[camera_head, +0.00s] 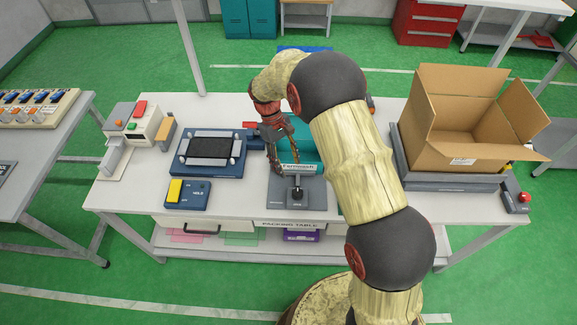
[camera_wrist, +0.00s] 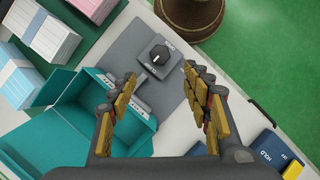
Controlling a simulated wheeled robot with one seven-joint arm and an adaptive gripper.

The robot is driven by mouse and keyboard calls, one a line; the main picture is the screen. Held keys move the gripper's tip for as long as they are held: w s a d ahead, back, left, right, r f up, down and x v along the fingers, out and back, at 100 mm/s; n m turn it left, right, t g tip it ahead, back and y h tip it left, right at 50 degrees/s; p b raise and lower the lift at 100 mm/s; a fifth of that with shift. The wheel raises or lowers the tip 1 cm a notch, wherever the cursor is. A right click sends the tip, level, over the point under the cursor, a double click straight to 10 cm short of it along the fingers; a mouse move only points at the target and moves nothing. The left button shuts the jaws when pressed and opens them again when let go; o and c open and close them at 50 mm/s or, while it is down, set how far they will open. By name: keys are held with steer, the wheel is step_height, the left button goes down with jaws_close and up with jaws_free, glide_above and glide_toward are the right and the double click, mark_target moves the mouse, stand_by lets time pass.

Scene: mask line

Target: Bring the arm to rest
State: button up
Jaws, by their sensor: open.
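My gripper (camera_head: 284,150) hangs at the end of my arm over the middle of the packing table (camera_head: 240,208). In the wrist view my gripper (camera_wrist: 160,88) has its two fingers wide apart with nothing between them. Below and beyond the fingers is a grey plate (camera_head: 312,196) with a black knob (camera_head: 297,193); the knob also shows in the wrist view (camera_wrist: 160,54). A teal open box (camera_head: 304,150) is behind the plate, partly hidden by my arm; the teal box (camera_wrist: 75,130) shows on the left in the wrist view.
An open cardboard box (camera_head: 460,120) stands on the right, beside a red button (camera_head: 523,197). A blue fixture (camera_head: 208,152) and a yellow-keyed panel (camera_head: 186,194) lie left of my gripper. A white machine (camera_head: 147,121) stands farther left. The front left tabletop is clear.

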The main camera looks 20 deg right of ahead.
stand_by(0.4)
steer(key=s+d+r+m+t+y+b, duration=0.1)
steer(key=s+r+t, duration=0.4)
steer(key=s+r, duration=0.6)
steer(key=s+d+r+m+t+y+b, duration=0.1)
steer(key=s+r+m+t+b, duration=0.3)
steer(key=s+r, duration=0.7)
steer(key=shift+s+d+t+b, duration=0.3)
steer(key=shift+s+t+b, duration=0.15)
steer(key=shift+s, duration=2.05)
